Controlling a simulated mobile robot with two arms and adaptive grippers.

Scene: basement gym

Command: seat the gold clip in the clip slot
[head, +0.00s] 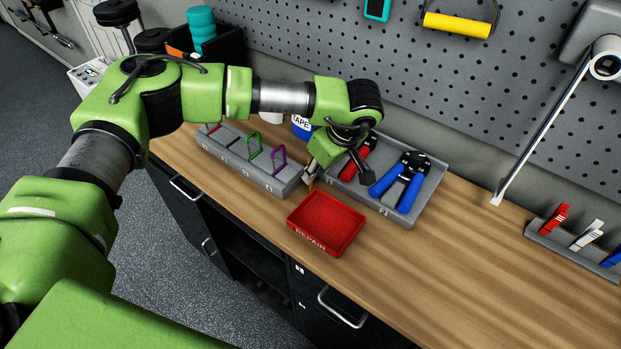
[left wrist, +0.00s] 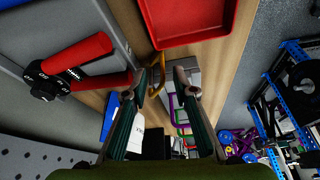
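The gold clip (left wrist: 156,74) shows in the left wrist view as a small gold loop close to the left-hand fingertip; I cannot tell whether they touch. In the head view I cannot make it out clearly beside the gripper. The grey slotted holder (head: 249,169) carries a green clip (head: 254,146) and a purple clip (head: 279,160); its right end is beside my gripper. The holder also shows beyond the fingers in the left wrist view (left wrist: 192,78). My left gripper (head: 309,181) points down, its fingers apart (left wrist: 166,86). My right gripper is out of view.
A red REPAIR tray (head: 326,224) lies in front of the gripper. A grey tray (head: 426,205) behind it holds red-handled and blue-handled tools (head: 403,181). A rack (head: 574,249) with coloured items stands at far right. The bench between is clear.

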